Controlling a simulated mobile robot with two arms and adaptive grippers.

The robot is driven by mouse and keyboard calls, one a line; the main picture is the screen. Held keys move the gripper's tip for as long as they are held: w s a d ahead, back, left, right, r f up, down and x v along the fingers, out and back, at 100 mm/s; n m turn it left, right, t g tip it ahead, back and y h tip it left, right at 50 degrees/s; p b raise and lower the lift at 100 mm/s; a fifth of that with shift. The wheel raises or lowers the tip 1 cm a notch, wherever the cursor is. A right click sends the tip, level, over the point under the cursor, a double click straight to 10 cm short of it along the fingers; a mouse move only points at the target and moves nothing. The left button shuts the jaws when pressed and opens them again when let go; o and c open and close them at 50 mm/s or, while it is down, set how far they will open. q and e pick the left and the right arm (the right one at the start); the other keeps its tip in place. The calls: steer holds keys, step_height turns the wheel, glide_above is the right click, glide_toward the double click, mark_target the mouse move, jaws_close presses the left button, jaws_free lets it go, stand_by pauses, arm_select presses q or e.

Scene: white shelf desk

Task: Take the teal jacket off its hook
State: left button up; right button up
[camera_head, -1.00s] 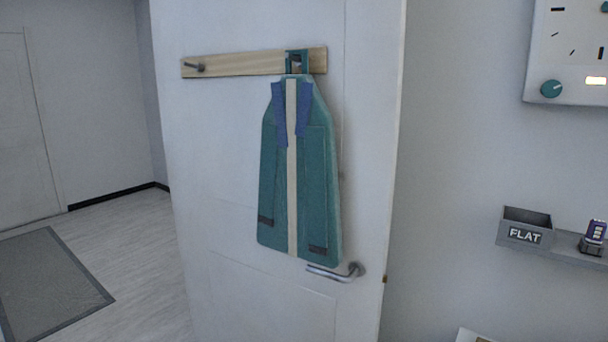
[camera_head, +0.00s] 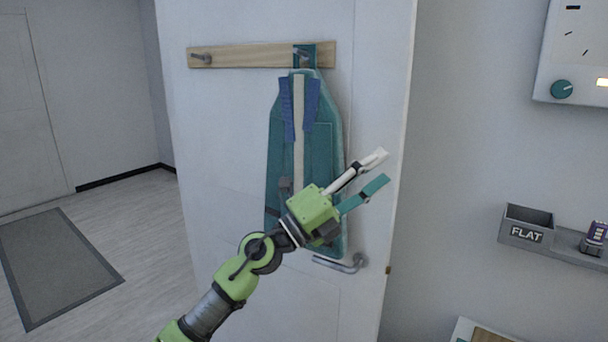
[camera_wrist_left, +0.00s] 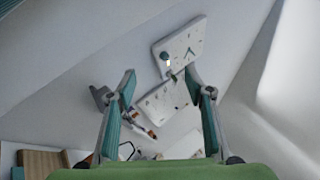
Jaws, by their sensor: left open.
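The teal jacket (camera_head: 320,150) hangs from the right hook of a wooden rail (camera_head: 245,56) on the white door. Its teal loop (camera_head: 304,56) is around that hook, and it has blue lapels and a pale centre strip. My left gripper (camera_head: 376,172) is open and empty, in front of the jacket's lower right part and pointing up and right. My left arm hides some of the jacket's lower half. In the left wrist view the two fingers (camera_wrist_left: 160,80) are spread with nothing between them near the camera. My right gripper is not in view.
The door handle (camera_head: 342,263) is just below the jacket. The rail's left hook (camera_head: 206,57) is bare. On the right wall are a white panel (camera_head: 572,50), a grey box marked FLAT (camera_head: 526,225) and a small shelf (camera_head: 568,243). A grey mat (camera_head: 60,265) lies on the floor.

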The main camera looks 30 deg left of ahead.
arm_select(q)
step_height(320, 180, up, 9)
steer(key=s+m+g, duration=0.2)
steer(key=m+g, duration=0.2)
steer(key=m, duration=0.5)
steer(key=s+a+r+n+t+y, duration=0.1)
steer(key=s+a+r+y, duration=0.1)
steer(key=a+r+y, duration=0.3)
steer(key=s+a+r+n+t+y+p, duration=0.15)
steer(key=a+y, duration=0.25)
steer(key=a, duration=0.4)
steer(key=s+a+r+y, duration=0.2)
steer(key=a+r+y, duration=0.2)
steer(key=a, duration=0.2)
steer(key=p, duration=0.4)
glide_toward(309, 61)
steer(key=shift+y, duration=0.4)
steer(key=w+p, duration=0.3)
steer(key=w, duration=0.2)
steer(key=shift+w+d, duration=0.1)
steer(key=shift+w, duration=0.3)
steer(key=shift+w+f, duration=0.2)
steer(key=shift+w, duration=0.2)
